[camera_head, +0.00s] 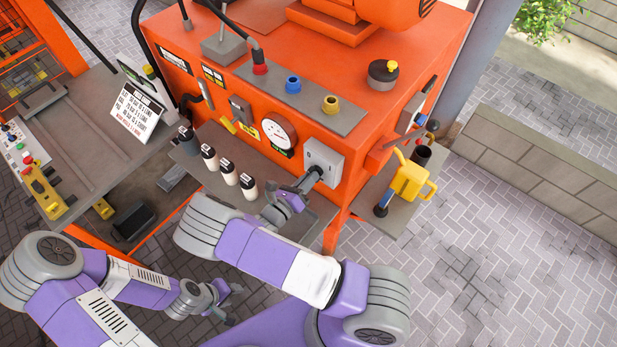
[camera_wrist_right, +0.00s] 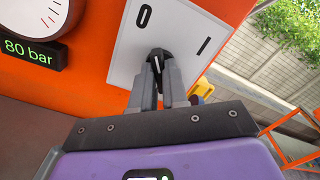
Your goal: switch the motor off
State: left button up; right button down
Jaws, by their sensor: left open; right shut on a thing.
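The motor switch is a grey-white box (camera_head: 324,160) on the front of the orange machine, right of the round gauge. In the right wrist view its plate (camera_wrist_right: 184,30) carries a "0" and an "I", with a black knob (camera_wrist_right: 157,56) below and between them. I cannot tell which mark the knob points to. My right gripper (camera_head: 312,176) is at the box; in the wrist view its fingers (camera_wrist_right: 158,70) are shut on the knob, one on each side. My left gripper (camera_head: 228,304) is open and empty, low in the head view, away from the machine.
The gauge (camera_head: 279,132) has an "80 bar" display (camera_wrist_right: 31,50). Several white-and-dark bottles (camera_head: 228,171) stand on the shelf left of my right gripper. A yellow can (camera_head: 412,180) stands on the right side shelf. A control panel (camera_head: 32,170) and sign (camera_head: 137,112) are at left.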

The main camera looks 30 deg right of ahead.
dwell(0.4)
jog(key=c, duration=1.1)
grip_release()
jog(key=shift+c, duration=0.2)
jog(key=shift+a, duration=0.1)
jog(key=b+v, duration=0.1)
jog(key=v, duration=0.6)
jog(key=shift+a, duration=0.15)
jog(key=shift+s, duration=0.1)
